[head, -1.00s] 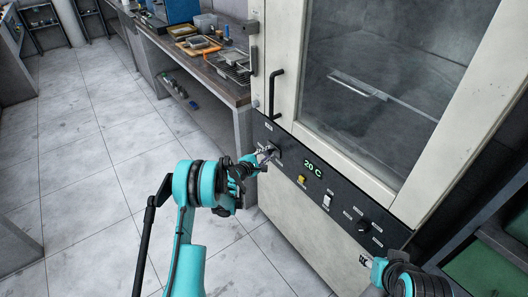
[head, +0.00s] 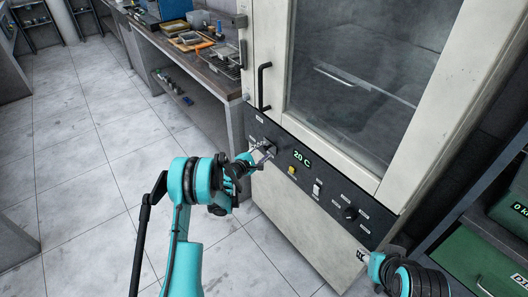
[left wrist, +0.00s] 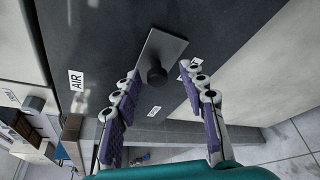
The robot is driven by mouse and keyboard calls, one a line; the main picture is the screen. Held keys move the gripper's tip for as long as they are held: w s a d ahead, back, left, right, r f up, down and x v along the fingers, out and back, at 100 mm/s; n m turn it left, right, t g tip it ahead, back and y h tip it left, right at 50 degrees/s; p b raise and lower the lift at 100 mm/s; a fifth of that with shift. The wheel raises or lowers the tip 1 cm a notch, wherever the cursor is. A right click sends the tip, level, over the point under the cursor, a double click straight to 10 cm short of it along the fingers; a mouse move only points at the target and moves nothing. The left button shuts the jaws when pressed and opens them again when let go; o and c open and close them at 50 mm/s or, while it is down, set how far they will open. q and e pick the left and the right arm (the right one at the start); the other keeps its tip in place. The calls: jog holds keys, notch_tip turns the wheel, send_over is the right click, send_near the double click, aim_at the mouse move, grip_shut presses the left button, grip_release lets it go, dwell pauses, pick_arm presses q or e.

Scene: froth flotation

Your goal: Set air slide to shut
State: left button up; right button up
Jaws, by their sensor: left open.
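The air slide is a grey plate (left wrist: 163,52) with a dark round knob (left wrist: 157,75) on the dark panel in the left wrist view. A white AIR label (left wrist: 76,80) is to its left, and a small label that I cannot read is below the knob. My left gripper (left wrist: 160,84) is open, with its purple-padded fingers on either side of the knob and clear of it. In the head view my left gripper (head: 264,152) is at the panel's left part and partly covers the slide. My right gripper (head: 362,257) is low at the right, its jaws too small to judge.
The oven-like cabinet has a glass door with a black handle (head: 264,87). Its panel carries a 20 C display (head: 302,158), a yellow button (head: 292,171), a white switch (head: 317,190) and a black knob (head: 350,214). A cluttered bench (head: 222,84) stands left; green drawers (head: 480,257) stand right.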

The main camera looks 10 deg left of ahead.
pick_arm(q)
jog(key=v, duration=1.1)
jog(key=shift+s+a+r, duration=0.1)
jog(key=shift+s, duration=0.05)
jog(key=s+d+r+m+g, duration=0.5)
jog(key=s+d+r+m, duration=0.45)
jog(key=s+r, duration=0.3)
jog(key=s+a+m+g+y, duration=0.1)
jog(key=s+m, duration=0.4)
jog(key=s, duration=0.6)
jog(key=s+r+m+g+y, duration=0.1)
jog(key=s+m+y, duration=0.3)
jog(key=s, duration=0.7)
jog(key=shift+s+a+r+m+g, duration=0.2)
jog(key=shift+s+a+m+g, duration=0.15)
jog(key=shift+m, duration=0.8)
